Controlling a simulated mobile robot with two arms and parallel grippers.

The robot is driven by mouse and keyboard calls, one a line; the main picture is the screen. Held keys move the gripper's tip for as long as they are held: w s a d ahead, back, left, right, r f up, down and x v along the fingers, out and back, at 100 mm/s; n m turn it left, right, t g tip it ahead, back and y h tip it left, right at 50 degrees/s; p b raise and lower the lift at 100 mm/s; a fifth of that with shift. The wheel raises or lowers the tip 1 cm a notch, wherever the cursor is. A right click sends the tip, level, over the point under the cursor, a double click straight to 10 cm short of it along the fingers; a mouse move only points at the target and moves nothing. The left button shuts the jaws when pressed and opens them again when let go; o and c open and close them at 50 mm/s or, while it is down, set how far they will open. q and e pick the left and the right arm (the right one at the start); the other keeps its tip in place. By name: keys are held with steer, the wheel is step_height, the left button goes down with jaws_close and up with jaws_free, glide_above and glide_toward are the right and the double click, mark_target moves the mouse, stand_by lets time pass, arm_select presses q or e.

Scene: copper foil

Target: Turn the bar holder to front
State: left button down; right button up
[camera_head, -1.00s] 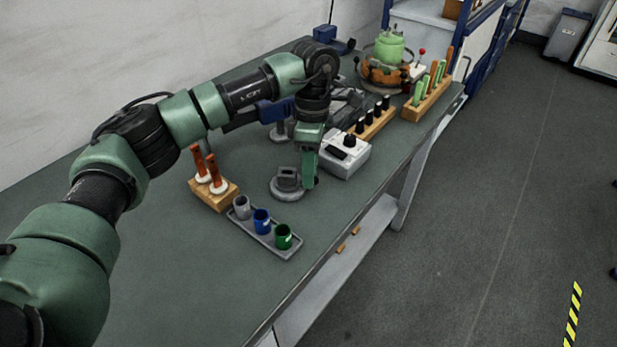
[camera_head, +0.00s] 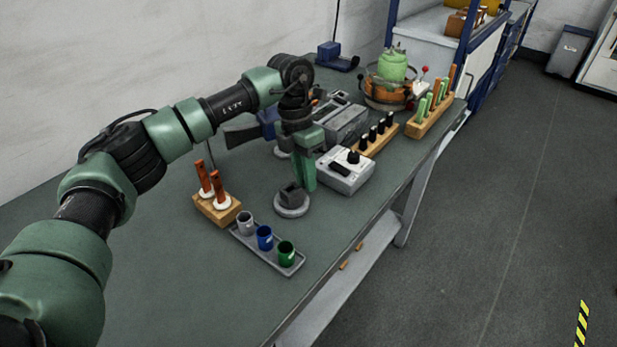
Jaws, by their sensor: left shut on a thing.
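The bar holder (camera_head: 291,205) is a grey round base with a dark block on top. It stands on the green bench top in the head view, behind the cup tray. My left gripper (camera_head: 305,183) points down at the holder's back right side. It is shut on the holder, but the contact is partly hidden by the block and the fingers. My right gripper is not in view.
A tray (camera_head: 246,241) with grey, blue and green cups and a wooden block (camera_head: 208,211) with orange-handled tools are close at left. A white control box (camera_head: 344,180) stands close at right. The front edge of the bench is clear.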

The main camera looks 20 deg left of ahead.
arm_select(q)
steer(key=shift+a+n, duration=0.3)
steer(key=shift+n, duration=0.4)
steer(key=shift+w, duration=0.1)
steer(key=c, duration=1.3)
jaws_free()
steer(key=r, duration=0.2)
steer(key=a+r, duration=0.1)
steer(key=r, duration=0.4)
steer(key=shift+w+a+r+b, duration=0.2)
steer(key=shift+w+r+b, duration=0.05)
steer(key=shift+r+b, duration=0.1)
